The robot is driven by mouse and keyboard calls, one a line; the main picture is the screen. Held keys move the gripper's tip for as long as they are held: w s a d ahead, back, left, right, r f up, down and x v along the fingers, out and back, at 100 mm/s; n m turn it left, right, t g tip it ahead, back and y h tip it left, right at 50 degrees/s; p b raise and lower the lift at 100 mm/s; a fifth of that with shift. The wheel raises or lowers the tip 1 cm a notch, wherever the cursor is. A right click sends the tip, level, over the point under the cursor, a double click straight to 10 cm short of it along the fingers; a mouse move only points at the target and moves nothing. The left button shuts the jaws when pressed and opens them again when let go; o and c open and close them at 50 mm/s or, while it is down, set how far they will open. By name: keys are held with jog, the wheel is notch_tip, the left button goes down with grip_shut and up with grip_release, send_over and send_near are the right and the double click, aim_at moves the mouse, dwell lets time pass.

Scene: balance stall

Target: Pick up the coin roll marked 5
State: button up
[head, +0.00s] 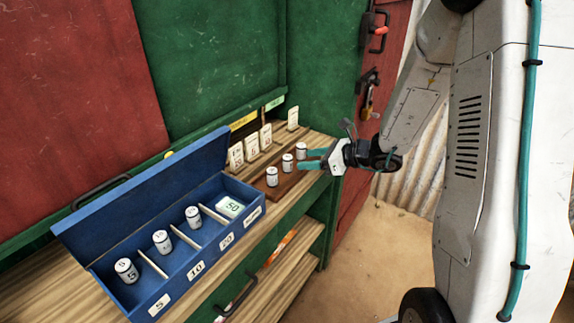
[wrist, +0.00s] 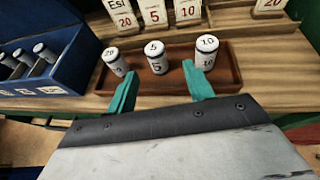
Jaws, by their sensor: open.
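The coin roll marked 5 (wrist: 157,57) stands upright in the middle of a brown wooden tray (wrist: 223,72). It is a white cylinder with dark bands; it is also the middle roll in the head view (head: 287,162). The roll at its left (wrist: 115,62) appears marked 20, and the roll at its right (wrist: 206,51) is marked 10. My gripper (wrist: 162,90) is open and empty. Its teal fingers point towards the tray, in front of the 5 roll and apart from it. In the head view my gripper (head: 312,159) is at the tray's right side.
Number cards (wrist: 154,13) stand behind the tray. A green wall rises behind the wooden counter.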

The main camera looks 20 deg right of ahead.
aim_at(288, 160)
jog(key=x, duration=0.7)
jog(key=shift+w+a+r, duration=0.1)
jog(key=shift+a+r, duration=0.05)
jog(key=shift+a, duration=0.4)
grip_shut()
